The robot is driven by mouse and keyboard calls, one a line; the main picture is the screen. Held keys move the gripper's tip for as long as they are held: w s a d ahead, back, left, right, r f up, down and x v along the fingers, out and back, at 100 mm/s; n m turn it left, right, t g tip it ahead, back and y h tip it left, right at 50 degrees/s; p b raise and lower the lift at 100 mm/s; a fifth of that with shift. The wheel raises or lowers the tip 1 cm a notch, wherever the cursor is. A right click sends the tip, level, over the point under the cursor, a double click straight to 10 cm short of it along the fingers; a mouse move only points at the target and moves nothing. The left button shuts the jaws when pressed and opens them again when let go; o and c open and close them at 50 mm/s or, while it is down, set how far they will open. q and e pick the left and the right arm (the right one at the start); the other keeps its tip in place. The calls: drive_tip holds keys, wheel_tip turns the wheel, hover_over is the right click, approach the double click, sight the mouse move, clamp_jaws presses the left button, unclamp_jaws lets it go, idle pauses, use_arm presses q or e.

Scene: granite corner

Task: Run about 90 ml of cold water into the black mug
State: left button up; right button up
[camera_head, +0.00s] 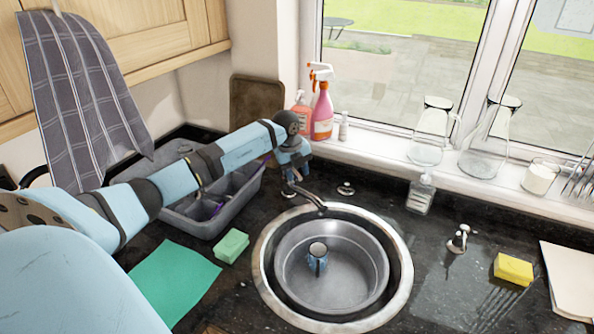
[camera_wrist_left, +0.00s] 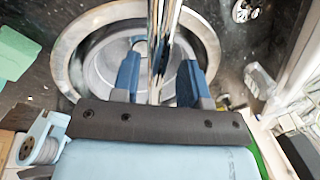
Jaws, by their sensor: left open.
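A small mug (camera_head: 318,262) stands upright in the round grey basin (camera_head: 345,297) set in the steel sink. It looks dark blue with pale patches rather than plain black, and its inside is too small to read. A chrome tap spout (camera_head: 308,197) reaches over the basin's back edge; no water stream shows. My left gripper (camera_head: 291,178) is at the tap, behind the sink. In the left wrist view my left gripper (camera_wrist_left: 158,78) is open, with the chrome tap (camera_wrist_left: 159,50) between its fingers in the picture; contact cannot be told. My right gripper is out of view.
A chrome fitting (camera_head: 458,239) stands right of the sink, near a soap bottle (camera_head: 420,194) and a yellow sponge (camera_head: 513,269). A grey rack (camera_head: 215,218), green sponge (camera_head: 231,246) and green cloth (camera_head: 172,281) lie left. Glass jugs and spray bottles line the sill.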

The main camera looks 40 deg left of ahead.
use_arm(q)
drive_tip(key=shift+f, duration=0.3)
clamp_jaws()
drive_tip(key=shift+w+a+r+h, duration=0.15)
drive_tip(key=shift+a+r+h, duration=0.05)
drive_tip(key=shift+r+h, duration=0.25)
unclamp_jaws()
